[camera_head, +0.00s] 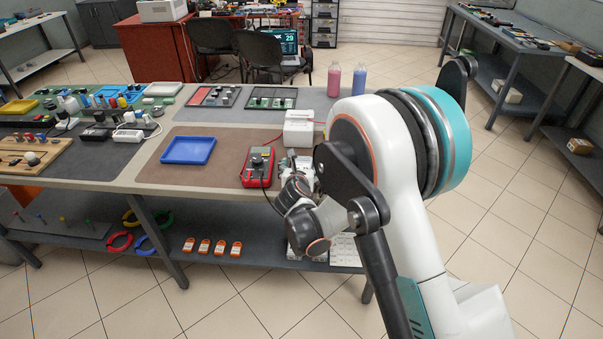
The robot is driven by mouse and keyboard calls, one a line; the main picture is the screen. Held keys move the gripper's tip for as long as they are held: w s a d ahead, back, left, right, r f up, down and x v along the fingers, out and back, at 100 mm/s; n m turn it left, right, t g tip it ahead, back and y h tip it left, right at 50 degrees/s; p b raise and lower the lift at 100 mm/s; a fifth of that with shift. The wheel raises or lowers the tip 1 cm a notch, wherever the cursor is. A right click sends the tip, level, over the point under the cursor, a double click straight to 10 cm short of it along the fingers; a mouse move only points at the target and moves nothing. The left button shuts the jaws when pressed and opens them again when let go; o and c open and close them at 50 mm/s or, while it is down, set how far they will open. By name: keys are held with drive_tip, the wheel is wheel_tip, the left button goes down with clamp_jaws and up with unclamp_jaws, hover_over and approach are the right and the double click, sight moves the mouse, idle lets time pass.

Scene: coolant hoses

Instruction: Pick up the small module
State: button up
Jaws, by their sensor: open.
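My arm reaches from the right over the front edge of the long workbench (150,189). My gripper (293,160) is over the bench's right end, just right of a red multimeter (258,166) and in front of a white box-like device (299,128). Its fingers are small and partly hidden by my wrist, and it is open. A pale thing lies close around the fingers, but I cannot tell its outline. I cannot pick out with certainty which thing is the small module; it may be hidden behind my wrist.
An empty blue tray (188,150) lies on the brown mat (222,169). Trays of small parts crowd the bench's left and back. Pink (334,80) and blue (359,80) bottles stand at the back right. The lower shelf (213,219) holds orange items and coloured rings.

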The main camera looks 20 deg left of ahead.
drive_tip(key=shift+c, duration=0.6)
drive_tip(key=c, duration=1.3)
drive_tip(key=shift+c, duration=0.2)
drive_tip(key=shift+r, duration=0.15)
